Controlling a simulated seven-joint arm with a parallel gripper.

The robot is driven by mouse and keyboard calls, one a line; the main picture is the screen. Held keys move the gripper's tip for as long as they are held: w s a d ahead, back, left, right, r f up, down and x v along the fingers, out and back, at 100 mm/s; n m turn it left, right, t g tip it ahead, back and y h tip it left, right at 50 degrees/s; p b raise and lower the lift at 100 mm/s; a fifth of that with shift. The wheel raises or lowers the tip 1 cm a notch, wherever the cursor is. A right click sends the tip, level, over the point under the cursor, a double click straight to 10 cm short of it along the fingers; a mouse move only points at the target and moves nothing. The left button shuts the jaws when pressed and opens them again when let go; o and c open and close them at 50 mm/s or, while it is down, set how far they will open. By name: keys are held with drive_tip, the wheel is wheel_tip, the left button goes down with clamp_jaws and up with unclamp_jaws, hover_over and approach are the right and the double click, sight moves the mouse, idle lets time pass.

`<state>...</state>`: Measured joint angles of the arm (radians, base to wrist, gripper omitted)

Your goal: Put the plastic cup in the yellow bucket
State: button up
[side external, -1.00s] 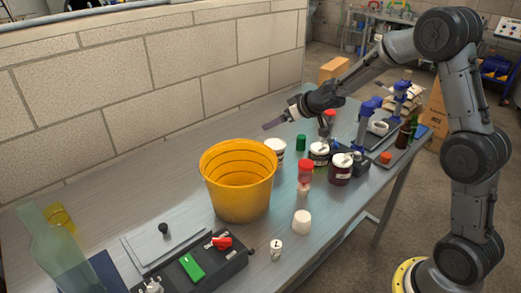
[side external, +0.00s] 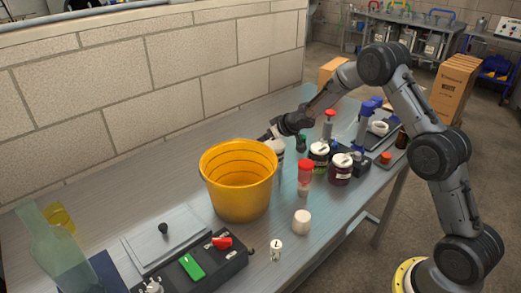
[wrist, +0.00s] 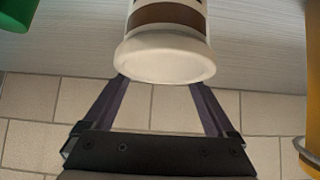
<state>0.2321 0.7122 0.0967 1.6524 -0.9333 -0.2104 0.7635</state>
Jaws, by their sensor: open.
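A white cup with a brown band (wrist: 168,40), which I take for the plastic cup, stands on the bench; in the side external view it shows partly (side external: 278,149) behind the yellow bucket (side external: 238,203). My gripper (side external: 268,134) is low over that cup, close to the bucket's far right rim. In the wrist view my gripper (wrist: 157,82) is open, its two fingers reaching toward either side of the cup's near end; I cannot tell whether they touch it. The bucket stands upright and its visible inside looks empty; its edge shows in the wrist view (wrist: 314,155).
A smaller plain white cup (side external: 302,223) stands right of the bucket. A red-capped jar (side external: 305,178) and dark jars (side external: 341,170) stand behind it. A switch box (side external: 195,268) is in front. The block wall (side external: 150,85) runs close along the back.

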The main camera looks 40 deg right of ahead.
drive_tip(key=shift+x, duration=1.55)
drive_tip(key=c, duration=1.4)
clamp_jaws()
drive_tip(key=shift+r, duration=0.2)
